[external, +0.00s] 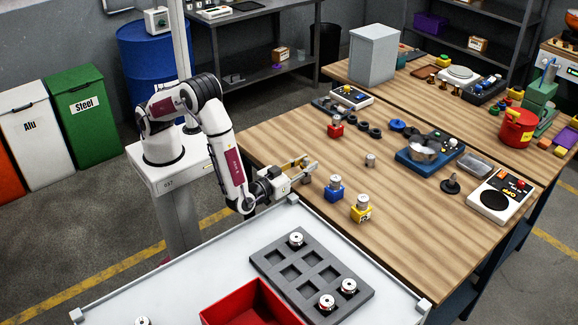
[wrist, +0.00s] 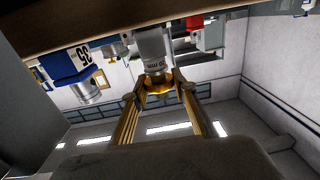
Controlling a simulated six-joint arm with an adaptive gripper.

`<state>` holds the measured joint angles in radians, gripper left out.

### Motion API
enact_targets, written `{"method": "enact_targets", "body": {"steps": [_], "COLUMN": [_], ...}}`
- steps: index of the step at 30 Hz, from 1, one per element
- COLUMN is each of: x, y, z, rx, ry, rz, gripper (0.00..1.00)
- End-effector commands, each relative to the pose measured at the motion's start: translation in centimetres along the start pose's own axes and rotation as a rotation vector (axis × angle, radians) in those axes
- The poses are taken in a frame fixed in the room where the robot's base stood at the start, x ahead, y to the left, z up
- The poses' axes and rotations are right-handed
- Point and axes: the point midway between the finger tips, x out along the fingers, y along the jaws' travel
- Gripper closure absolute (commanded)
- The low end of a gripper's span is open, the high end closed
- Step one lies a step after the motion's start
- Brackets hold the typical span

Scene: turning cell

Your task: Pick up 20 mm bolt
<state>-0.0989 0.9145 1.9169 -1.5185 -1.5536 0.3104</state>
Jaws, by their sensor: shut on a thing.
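My gripper (external: 309,170) reaches out over the left edge of the wooden table in the external view. In the wrist view its brass-coloured fingers (wrist: 158,88) are shut on a silver cylindrical bolt (wrist: 152,48) with small dark print that I cannot read surely; I take it for the 20 mm bolt. The bolt is hard to make out in the external view. A blue block (external: 334,191) with a silver bolt in it stands right of my gripper; in the wrist view this block (wrist: 68,66) bears the number 35.
A yellow block (external: 361,213) and a red block (external: 336,130) also hold silver bolts. A small metal cylinder (external: 370,160) stands loose. In front, the white table carries a grey tray (external: 262,262) with several bolts and pockets, and a red bin (external: 245,290).

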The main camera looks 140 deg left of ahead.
Motion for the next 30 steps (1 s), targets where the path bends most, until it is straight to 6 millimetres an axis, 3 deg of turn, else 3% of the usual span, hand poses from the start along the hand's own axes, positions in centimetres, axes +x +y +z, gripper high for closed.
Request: {"method": "enact_targets", "body": {"steps": [8,24,30], "x": [0.0,0.0,0.0], "y": [0.0,0.0,0.0], "z": [-2.2,-8.4,-9.5], "rx": [-0.004,-0.005,-0.003], "ry": [0.002,0.002,0.002], "rz": [0.0,0.0,0.0], "gripper": [1.0,1.0,1.0]}}
